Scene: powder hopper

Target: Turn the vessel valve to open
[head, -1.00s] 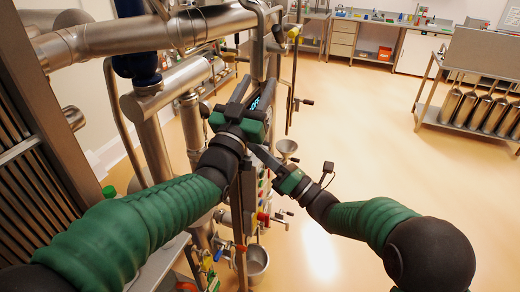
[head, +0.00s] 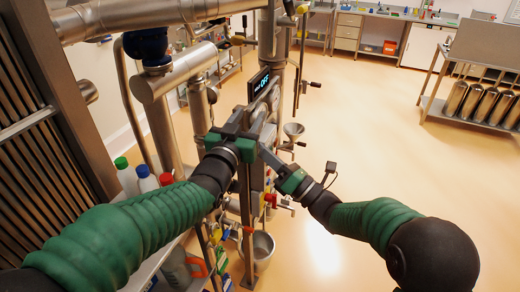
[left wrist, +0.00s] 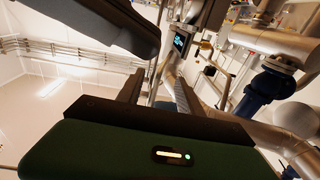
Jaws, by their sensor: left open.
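The vessel pipework with its steel column (head: 268,40) stands at the centre of the head view. A small black display reading "OFF" (head: 259,83) is on it. Several handles show nearby, including a black-knobbed lever (head: 311,84) and red handles lower down (head: 270,198); I cannot tell which is the vessel valve. My left gripper (head: 258,118) is open in front of the column, below the display. Its two fingers stand apart in the left wrist view (left wrist: 158,95), with nothing clearly between them; the display (left wrist: 181,41) shows beyond. My right gripper (head: 266,152) is close beside it; its jaws are unclear.
A steel funnel (head: 293,131) and a steel bucket (head: 262,246) are by the column. Bottles (head: 146,179) stand at lower left. A rack of steel cylinders (head: 478,102) stands right. The floor between is clear.

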